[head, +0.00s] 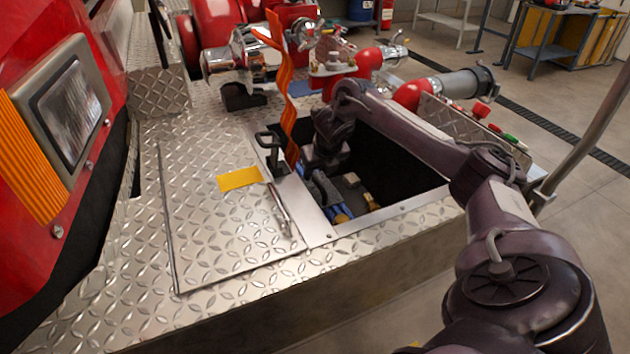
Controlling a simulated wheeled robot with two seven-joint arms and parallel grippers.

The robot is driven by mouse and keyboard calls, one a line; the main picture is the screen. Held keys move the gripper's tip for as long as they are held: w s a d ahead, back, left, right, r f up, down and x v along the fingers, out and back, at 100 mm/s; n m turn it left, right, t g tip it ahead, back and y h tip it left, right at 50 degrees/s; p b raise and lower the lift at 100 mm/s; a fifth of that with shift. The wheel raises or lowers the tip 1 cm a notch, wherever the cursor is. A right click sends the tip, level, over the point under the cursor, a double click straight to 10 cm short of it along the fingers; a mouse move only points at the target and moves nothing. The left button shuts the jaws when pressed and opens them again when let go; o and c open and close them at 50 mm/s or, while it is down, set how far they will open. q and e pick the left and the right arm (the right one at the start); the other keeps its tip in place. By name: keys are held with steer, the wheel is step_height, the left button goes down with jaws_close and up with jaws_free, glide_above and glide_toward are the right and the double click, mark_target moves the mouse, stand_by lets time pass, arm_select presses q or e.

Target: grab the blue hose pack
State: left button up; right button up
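The blue hose pack (341,214) lies low in the open, dark compartment in the bumper deck. Only small blue patches of it show, near the compartment's front left corner. A brass-coloured fitting (371,201) shows just right of it. My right arm reaches in from the right, and its gripper (328,196) points down into the compartment, over or at the blue pack. The arm and gripper hide much of the pack. I cannot tell whether the fingers are apart or closed, or touching it. My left gripper is not in view.
A diamond-plate lid (215,225) with a yellow label (239,179) lies left of the opening. A wavy orange strip (289,110) and a black latch (268,147) stand at the left rim. Red and chrome pump fittings (330,60) crowd the back. A grey rail (590,110) rises at right.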

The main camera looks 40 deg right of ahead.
mark_target(316, 178)
steer(key=x, duration=0.4)
steer(key=shift+w+r, duration=0.1)
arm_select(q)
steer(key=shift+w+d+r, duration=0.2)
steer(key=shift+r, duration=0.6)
arm_select(e)
jaws_close()
steer(key=shift+r, duration=0.1)
steer(key=shift+w+d+r, duration=0.15)
stand_by(0.4)
